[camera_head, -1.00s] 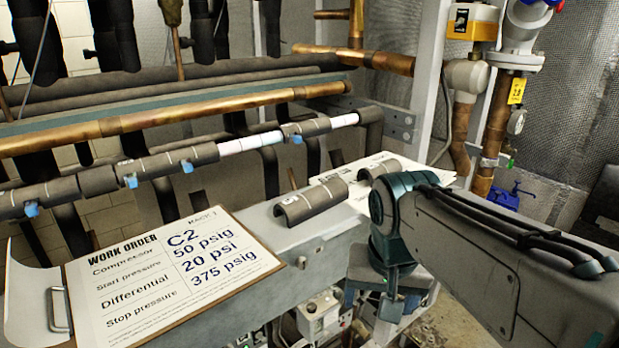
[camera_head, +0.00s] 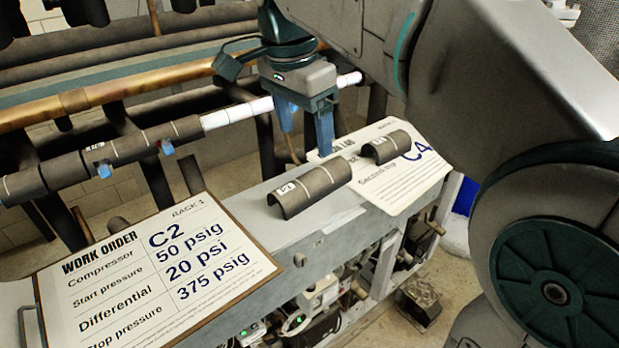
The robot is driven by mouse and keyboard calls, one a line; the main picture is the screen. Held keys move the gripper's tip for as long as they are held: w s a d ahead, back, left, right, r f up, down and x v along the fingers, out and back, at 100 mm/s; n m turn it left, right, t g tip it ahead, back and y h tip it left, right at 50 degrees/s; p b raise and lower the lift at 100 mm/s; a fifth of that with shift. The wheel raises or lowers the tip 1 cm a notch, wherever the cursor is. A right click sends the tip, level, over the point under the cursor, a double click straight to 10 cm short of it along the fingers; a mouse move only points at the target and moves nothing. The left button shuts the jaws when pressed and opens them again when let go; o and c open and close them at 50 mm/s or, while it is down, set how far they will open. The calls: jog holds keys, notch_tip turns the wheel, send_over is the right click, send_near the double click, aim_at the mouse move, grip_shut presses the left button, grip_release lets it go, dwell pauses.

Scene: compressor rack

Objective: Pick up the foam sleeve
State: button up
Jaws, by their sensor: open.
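Two dark grey half-round foam sleeve pieces lie on the grey beam, arched side up. The longer foam sleeve (camera_head: 310,188) has a small white label at its near left end. The shorter foam sleeve (camera_head: 386,147) lies to its right, on a printed sheet. My gripper (camera_head: 308,137) points down above and behind the longer sleeve, apart from both pieces. Its jaws are open with nothing seen between them.
A work order clipboard (camera_head: 158,268) lies at the left. A printed sheet (camera_head: 415,185) marked C4 lies under the shorter sleeve. Behind runs a white pipe (camera_head: 238,113) with dark insulation and blue clips, then a copper pipe (camera_head: 150,85). My arm covers the right side.

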aim_at(311, 175)
jog(key=f, duration=0.3)
jog(key=d+f, duration=0.1)
jog(key=f, duration=0.2)
jog(key=w+f+p, duration=0.1)
jog(key=f, duration=0.3)
jog(key=shift+d+f, duration=0.1)
jog(key=shift+d, duration=0.05)
jog(key=c, duration=1)
